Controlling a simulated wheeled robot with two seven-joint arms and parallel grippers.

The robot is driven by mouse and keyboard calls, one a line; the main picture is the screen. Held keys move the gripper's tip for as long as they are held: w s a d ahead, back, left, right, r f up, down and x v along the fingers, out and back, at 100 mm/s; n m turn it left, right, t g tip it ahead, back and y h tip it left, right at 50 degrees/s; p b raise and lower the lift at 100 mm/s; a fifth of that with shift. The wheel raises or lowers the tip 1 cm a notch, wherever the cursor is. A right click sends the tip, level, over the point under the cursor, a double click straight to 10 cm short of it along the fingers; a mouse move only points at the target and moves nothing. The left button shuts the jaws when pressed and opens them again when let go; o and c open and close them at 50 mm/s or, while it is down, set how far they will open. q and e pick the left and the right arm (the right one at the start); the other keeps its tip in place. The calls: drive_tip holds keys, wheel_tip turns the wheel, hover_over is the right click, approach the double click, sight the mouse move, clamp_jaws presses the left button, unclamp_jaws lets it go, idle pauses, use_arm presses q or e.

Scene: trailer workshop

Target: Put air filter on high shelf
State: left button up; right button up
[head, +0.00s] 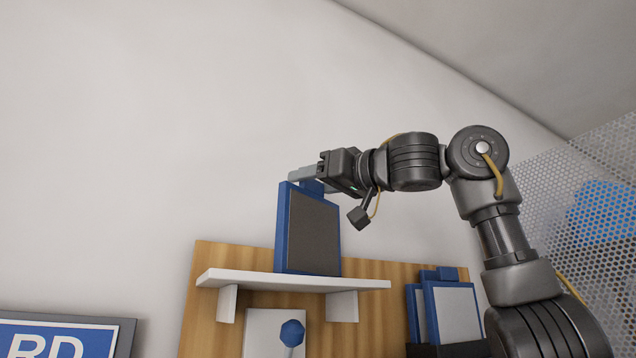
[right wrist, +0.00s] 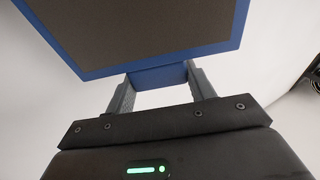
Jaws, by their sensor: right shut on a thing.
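The air filter (head: 313,233) is a flat panel with a blue frame and a dark grey face. It stands upright at the white high shelf (head: 300,282), its lower edge at the shelf's top surface. I cannot tell whether it rests fully on the shelf. My right gripper (head: 305,178) is at its top edge, shut on the blue tab there. In the right wrist view, both fingers (right wrist: 160,88) grip the tab of the filter (right wrist: 140,35). My left gripper is not in view.
The shelf is fixed to a wooden board (head: 205,315) on the wall. More blue-framed filters (head: 450,310) stand lower right. A blue knobbed thing (head: 292,333) is below the shelf. A perforated metal panel (head: 570,235) is at the right. A blue sign (head: 60,340) is lower left.

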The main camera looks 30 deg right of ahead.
drive_tip(key=shift+s+a+r, duration=0.1)
drive_tip(key=shift+s+a, duration=0.15)
drive_tip(key=shift+a, duration=0.1)
drive_tip(key=o, duration=0.8)
drive_tip(key=shift+w+f, duration=0.1)
drive_tip(key=shift+f, duration=0.1)
drive_tip(key=o, duration=0.5)
drive_tip(key=shift+d, duration=0.25)
